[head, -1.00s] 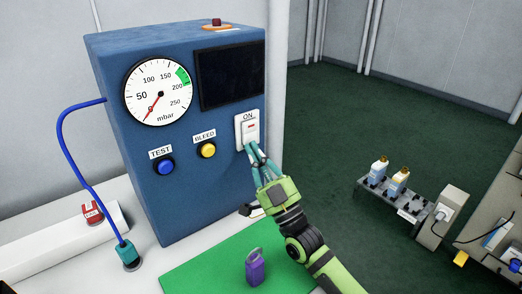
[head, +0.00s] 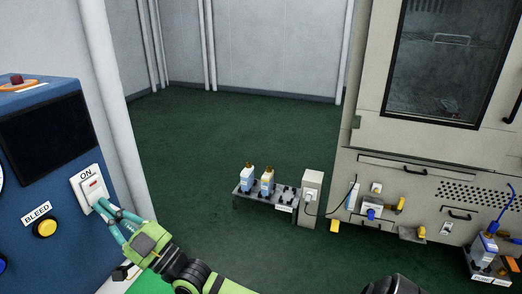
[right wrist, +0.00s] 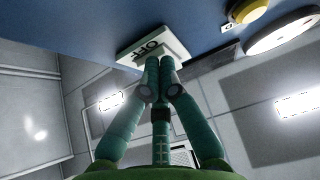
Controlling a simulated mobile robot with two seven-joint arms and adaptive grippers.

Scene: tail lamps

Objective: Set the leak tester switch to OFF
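The leak tester (head: 45,135) is a blue box at the left edge of the head view, partly cut off. Its white switch (head: 91,187) has ON printed at the top and a small red mark. The lower part of the switch is hidden by my right gripper (head: 103,207), whose teal fingers are together at it. In the right wrist view the fingertips (right wrist: 160,62) are closed against or just in front of the switch plate (right wrist: 148,42), by the OFF label. I cannot tell which way the rocker is tipped.
The yellow BLEED button (head: 45,228) is left of the switch. A low rack (head: 250,200) with two bottles stands further right. A tall beige cabinet (head: 375,140) with a glass door fills the right side. Green floor (head: 190,130) between is open.

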